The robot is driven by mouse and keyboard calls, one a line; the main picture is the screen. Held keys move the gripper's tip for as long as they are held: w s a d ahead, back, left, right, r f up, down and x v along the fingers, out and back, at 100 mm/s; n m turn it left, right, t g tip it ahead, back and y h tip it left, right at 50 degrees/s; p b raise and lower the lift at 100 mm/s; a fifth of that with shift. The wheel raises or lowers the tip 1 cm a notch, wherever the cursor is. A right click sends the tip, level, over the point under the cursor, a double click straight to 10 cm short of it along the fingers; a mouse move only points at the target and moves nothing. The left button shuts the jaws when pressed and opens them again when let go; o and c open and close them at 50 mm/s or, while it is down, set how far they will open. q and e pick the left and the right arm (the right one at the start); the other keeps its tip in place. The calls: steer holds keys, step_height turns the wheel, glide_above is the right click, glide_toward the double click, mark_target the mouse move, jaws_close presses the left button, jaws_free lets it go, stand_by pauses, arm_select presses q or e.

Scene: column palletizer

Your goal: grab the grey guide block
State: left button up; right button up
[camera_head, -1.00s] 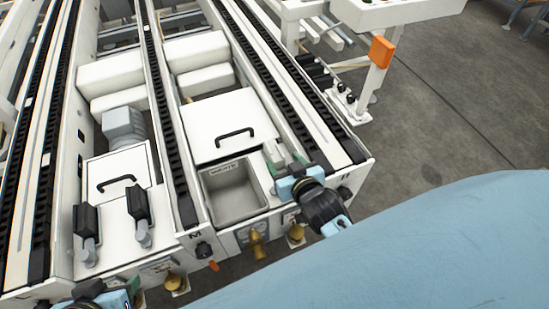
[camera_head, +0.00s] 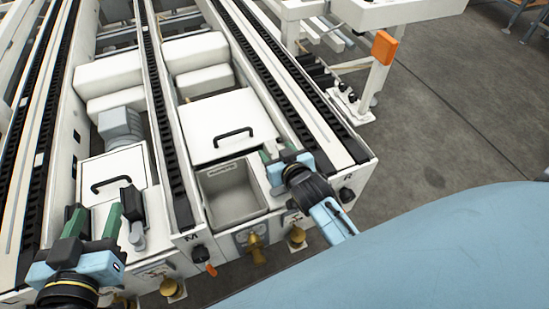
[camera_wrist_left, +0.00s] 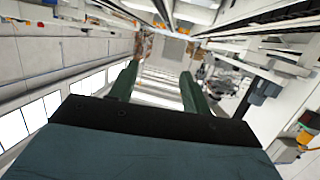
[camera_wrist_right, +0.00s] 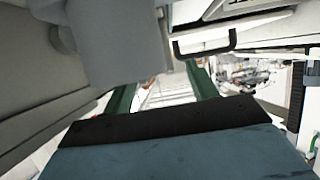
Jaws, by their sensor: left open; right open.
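A dark grey block (camera_head: 132,203) stands on a light grey post on the left machine's white deck. A similar block beside it is covered by my left gripper. My left gripper (camera_head: 95,216) is open at that deck, left of the visible block. In the left wrist view, its green fingers (camera_wrist_left: 158,82) are apart with nothing between them, and a dark block shows at right (camera_wrist_left: 266,90). My right gripper (camera_head: 284,154) is open beside the grey bin. In the right wrist view, a large light grey block-like shape (camera_wrist_right: 115,40) lies left of its open fingers (camera_wrist_right: 160,75); I cannot tell what it is.
The grey bin (camera_head: 207,212) is open at the front. White lids with black handles (camera_head: 232,130) lie behind it and at left (camera_head: 108,180). Black conveyor belts (camera_head: 165,140) run lengthwise between them. Grey floor at right (camera_head: 440,120) is clear.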

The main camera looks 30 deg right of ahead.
steer(key=shift+b+x, duration=0.4)
steer(key=shift+x, duration=0.6)
arm_select(q)
steer(key=r+t, duration=0.2)
steer(key=r, duration=0.1)
steer(key=d+r+t+h, duration=0.1)
steer(key=shift+w+r, duration=0.2)
steer(key=shift+w, duration=0.15)
arm_select(e)
steer(key=shift+c, duration=0.5)
steer(key=c, duration=1)
